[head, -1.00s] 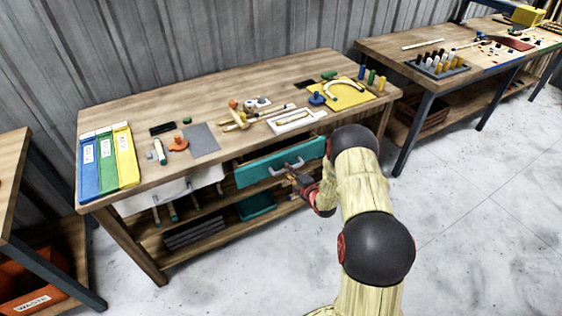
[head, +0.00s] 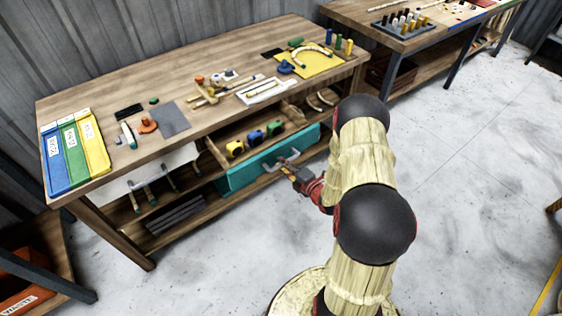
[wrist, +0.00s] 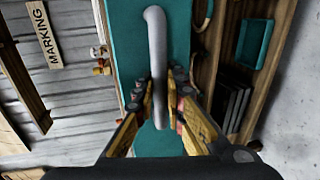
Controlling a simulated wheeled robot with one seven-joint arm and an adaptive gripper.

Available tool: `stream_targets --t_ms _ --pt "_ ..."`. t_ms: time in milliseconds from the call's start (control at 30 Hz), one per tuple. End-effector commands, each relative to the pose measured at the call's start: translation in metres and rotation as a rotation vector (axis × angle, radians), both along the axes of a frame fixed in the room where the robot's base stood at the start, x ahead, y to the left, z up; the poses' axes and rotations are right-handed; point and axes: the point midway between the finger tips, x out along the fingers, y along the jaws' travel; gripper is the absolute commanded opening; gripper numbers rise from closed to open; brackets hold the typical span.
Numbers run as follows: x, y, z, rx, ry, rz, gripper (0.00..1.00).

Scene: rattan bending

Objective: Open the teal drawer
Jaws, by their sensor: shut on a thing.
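The teal drawer (head: 240,176) stands pulled out from under the workbench top, and its inside shows. A yellow, a blue and a green tape measure (head: 256,137) lie in it. Its grey handle (head: 281,161) is on the teal front. My gripper (head: 290,171) is at the handle. In the wrist view the handle (wrist: 156,40) runs upright between the two fingers of my gripper (wrist: 160,95), which is shut on it. The teal front (wrist: 178,25) lies behind the handle there.
The workbench top (head: 110,95) holds coloured trays (head: 72,150), a yellow mat (head: 318,62) and several small tools. A lower shelf (head: 150,235) is below. A second bench (head: 350,14) stands at the back right. The grey floor (head: 460,150) to the right is clear.

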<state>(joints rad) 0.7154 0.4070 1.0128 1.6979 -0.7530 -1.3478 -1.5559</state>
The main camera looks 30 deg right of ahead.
Motion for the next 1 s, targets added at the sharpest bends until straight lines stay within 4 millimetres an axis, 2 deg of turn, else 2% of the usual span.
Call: stream_targets --t_ms 233,267,567,867,1000 --pt "-0.0004 0.0003 -0.001 0.0 0.002 0.0 0.0" --pt "-0.0003 0.0003 -0.0011 0.0 0.002 0.0 0.13" --pt "0.0 0.0 -0.0004 0.0 0.001 0.0 0.3" --pt "-0.0004 -0.0002 0.0 0.0 0.0 0.0 0.3" --pt "-0.0098 -0.0018 0.0022 0.0 0.0 -0.003 0.3"
